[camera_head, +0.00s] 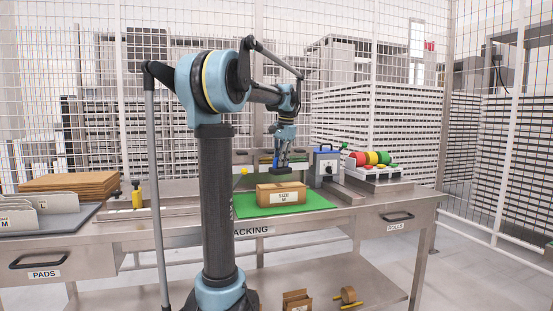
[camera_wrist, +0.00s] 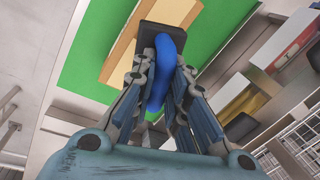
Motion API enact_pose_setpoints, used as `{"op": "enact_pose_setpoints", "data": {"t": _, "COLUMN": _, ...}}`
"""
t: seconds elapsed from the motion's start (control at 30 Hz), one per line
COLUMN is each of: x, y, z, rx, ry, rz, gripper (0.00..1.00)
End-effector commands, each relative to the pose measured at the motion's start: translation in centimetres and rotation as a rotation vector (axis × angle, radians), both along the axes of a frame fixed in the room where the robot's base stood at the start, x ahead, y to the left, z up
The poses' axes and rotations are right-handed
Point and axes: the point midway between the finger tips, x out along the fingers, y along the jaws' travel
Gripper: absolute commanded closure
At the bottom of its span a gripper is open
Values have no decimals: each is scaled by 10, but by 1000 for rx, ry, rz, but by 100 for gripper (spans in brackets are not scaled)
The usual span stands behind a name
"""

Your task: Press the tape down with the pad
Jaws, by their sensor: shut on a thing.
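A cardboard box (camera_head: 283,194) labelled SIZE M stands closed on a green mat (camera_head: 318,202) on the packing table. My gripper (camera_head: 281,160) is directly above the box. It is shut on the blue handle (camera_wrist: 161,75) of a dark pad (camera_wrist: 160,36), seen in the wrist view. In the wrist view the box (camera_wrist: 122,45) shows beside and partly under the pad.
A blue-and-grey device (camera_head: 326,168) stands right of the box, then a rack of coloured rolls (camera_head: 371,159). Flat cardboard (camera_head: 70,184) and grey dividers (camera_head: 40,213) lie at the left. A yellow tool (camera_head: 137,196) stands between. The mat's right end is clear.

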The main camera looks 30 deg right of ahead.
Motion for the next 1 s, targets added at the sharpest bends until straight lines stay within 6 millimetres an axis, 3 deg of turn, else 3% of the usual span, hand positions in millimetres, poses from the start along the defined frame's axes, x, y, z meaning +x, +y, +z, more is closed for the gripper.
{"op": "enact_pose_setpoints", "data": {"t": 0.27, "x": -2, "y": -3, "z": 0, "rx": 0, "ry": 0, "rz": -5, "gripper": 100}}
{"op": "enact_pose_setpoints", "data": {"t": 0.5, "x": -3, "y": 0, "z": 12, "rx": -44, "ry": 33, "rz": -6, "gripper": 100}}
{"op": "enact_pose_setpoints", "data": {"t": 1.0, "x": -3, "y": -1, "z": -14, "rx": -43, "ry": 32, "rz": -6, "gripper": 100}}
